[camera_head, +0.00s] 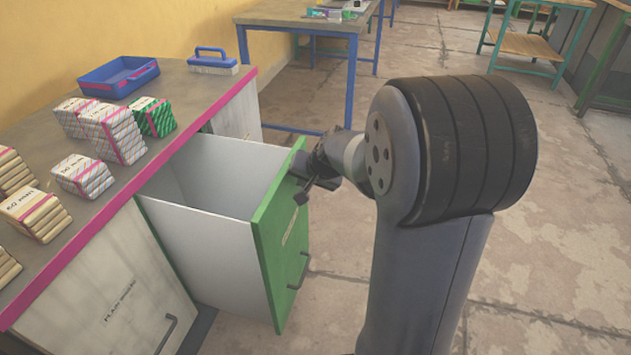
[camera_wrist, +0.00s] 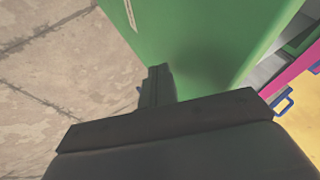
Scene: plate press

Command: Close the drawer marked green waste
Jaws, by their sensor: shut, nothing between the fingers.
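The green-fronted drawer (camera_head: 275,240) stands pulled well out of the counter, with its white inside showing empty where I can see. A label and a dark handle (camera_head: 300,272) are on its green front; the label is too small to read. My gripper (camera_head: 303,190) is shut and empty at the upper part of the green front, on its outer side. In the wrist view the gripper (camera_wrist: 157,85) points at the green face (camera_wrist: 215,50), very close to it; I cannot tell whether it touches.
The counter (camera_head: 185,85) holds several wrapped stacks (camera_head: 112,132), a blue tray (camera_head: 118,77) and a blue-handled tool (camera_head: 213,62). A closed white drawer (camera_head: 110,295) is at the left. A blue-legged table (camera_head: 300,25) stands behind.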

